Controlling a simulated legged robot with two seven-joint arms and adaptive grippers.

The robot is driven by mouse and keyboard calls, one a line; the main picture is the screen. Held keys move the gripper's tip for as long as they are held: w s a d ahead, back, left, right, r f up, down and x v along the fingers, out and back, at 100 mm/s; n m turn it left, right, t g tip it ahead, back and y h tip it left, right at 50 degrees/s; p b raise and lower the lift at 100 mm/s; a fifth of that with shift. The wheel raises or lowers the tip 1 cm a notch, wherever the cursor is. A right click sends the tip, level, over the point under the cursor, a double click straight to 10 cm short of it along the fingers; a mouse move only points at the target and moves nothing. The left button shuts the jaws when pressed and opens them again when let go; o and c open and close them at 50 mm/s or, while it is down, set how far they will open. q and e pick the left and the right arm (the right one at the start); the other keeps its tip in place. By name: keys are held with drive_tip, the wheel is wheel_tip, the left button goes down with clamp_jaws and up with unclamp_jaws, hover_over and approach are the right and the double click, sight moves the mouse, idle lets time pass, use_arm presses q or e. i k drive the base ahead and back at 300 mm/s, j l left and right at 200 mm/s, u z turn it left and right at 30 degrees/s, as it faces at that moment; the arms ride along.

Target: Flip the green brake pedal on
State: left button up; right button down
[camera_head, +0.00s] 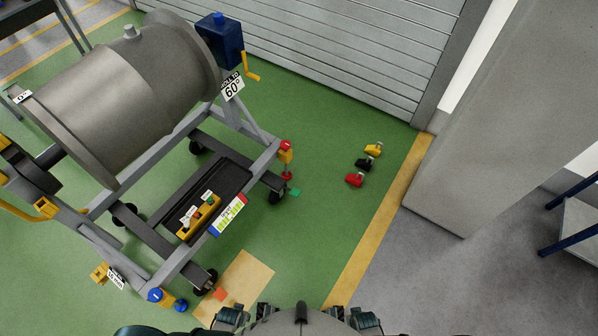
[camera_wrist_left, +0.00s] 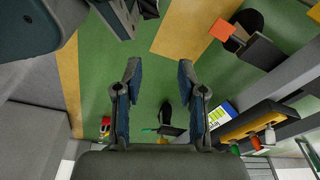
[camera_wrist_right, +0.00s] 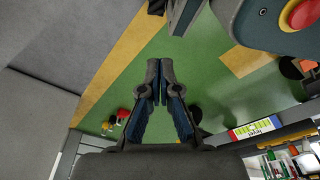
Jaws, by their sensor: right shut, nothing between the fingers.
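The green brake pedal (camera_head: 295,191) is a small flat tab beside the black caster at the right corner of the engine stand (camera_head: 165,262), close to the floor. It also shows in the left wrist view (camera_wrist_left: 149,130), low between the fingers and well beyond them. An orange-red pedal (camera_head: 220,293) sits at the caster at the near corner; it shows in the left wrist view (camera_wrist_left: 222,30) too. My left gripper (camera_wrist_left: 160,68) is open and empty above the floor. My right gripper (camera_wrist_right: 160,68) is shut and empty. I cannot make out the green pedal in the right wrist view.
The stand carries a large grey engine casing (camera_head: 120,85). A yellow tray (camera_head: 198,217) sits on its frame. Red, black and yellow objects (camera_head: 363,164) lie on the green floor at right. A grey wall block (camera_head: 490,120) stands further right. Floor between is clear.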

sight(294, 192)
drive_tip(key=i+l+u, duration=0.15)
drive_tip(key=i, duration=1)
